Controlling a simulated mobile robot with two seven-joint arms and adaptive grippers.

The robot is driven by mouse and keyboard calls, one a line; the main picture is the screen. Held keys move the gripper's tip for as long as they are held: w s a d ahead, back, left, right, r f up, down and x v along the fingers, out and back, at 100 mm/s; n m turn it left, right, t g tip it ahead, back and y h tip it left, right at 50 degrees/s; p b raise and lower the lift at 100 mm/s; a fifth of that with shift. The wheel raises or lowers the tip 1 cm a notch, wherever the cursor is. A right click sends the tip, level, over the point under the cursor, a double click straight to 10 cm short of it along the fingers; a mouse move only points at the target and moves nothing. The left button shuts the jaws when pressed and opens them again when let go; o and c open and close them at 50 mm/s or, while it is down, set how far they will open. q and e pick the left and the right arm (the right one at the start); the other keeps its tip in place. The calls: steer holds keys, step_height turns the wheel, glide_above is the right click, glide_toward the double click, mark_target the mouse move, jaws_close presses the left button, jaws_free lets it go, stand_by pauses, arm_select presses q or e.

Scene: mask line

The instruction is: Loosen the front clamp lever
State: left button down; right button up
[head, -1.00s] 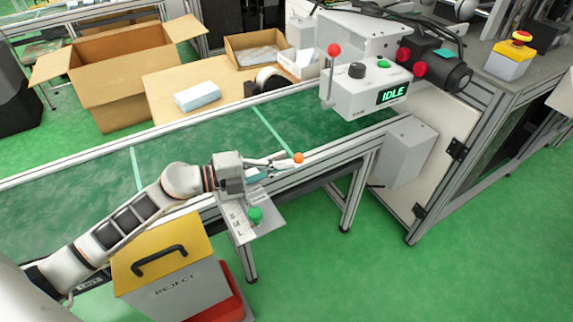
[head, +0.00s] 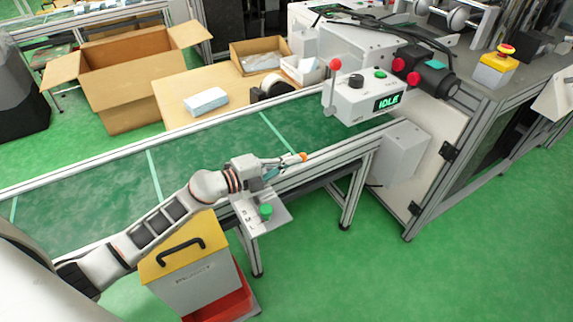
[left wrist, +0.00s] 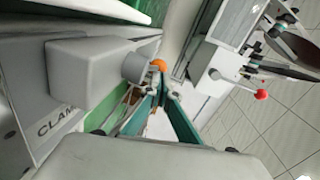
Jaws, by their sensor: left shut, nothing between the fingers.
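The front clamp lever ends in an orange ball knob (head: 303,156) at the near rail of the green conveyor. My left gripper (head: 288,161) reaches in from the left with its fingers pointing at the knob. In the left wrist view, the orange knob (left wrist: 158,65) shows right at the fingertips of the left gripper (left wrist: 164,84), which is shut with nothing between the fingers. I cannot tell whether the tips touch the knob. A grey clamp block (left wrist: 90,75) lies beside it, over a plate with partly visible lettering. The rest of the lever is mostly hidden. My right gripper is out of view.
The control box (head: 362,95) reads IDLE and has a separate red-ball lever (head: 336,63). A green-knobbed plate (head: 265,210) sticks out below my left wrist. A yellow-lidded reject bin (head: 190,285) stands below my arm. Green floor is open at the lower right.

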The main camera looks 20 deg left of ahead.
arm_select(q)
steer(key=n+t+y+p, duration=0.1)
steer(key=p, duration=0.1)
steer(key=w+n+y+p, duration=0.1)
steer(key=shift+a+r+t+y+p, duration=0.15)
steer(key=shift+r+t+y+p, duration=0.05)
steer(key=shift+t+y+p, duration=0.2)
steer(key=shift+f, duration=0.4)
arm_select(e)
steer(key=shift+s+d+r, duration=0.35)
steer(key=shift+d, duration=0.2)
arm_select(q)
steer(key=shift+a, duration=0.1)
steer(key=v, duration=1)
steer(key=shift+s+a+r, duration=0.1)
steer(key=shift+s, duration=0.25)
steer(key=shift+s+a+r, duration=0.1)
steer(key=shift+s+a, duration=0.2)
steer(key=shift+s, duration=0.25)
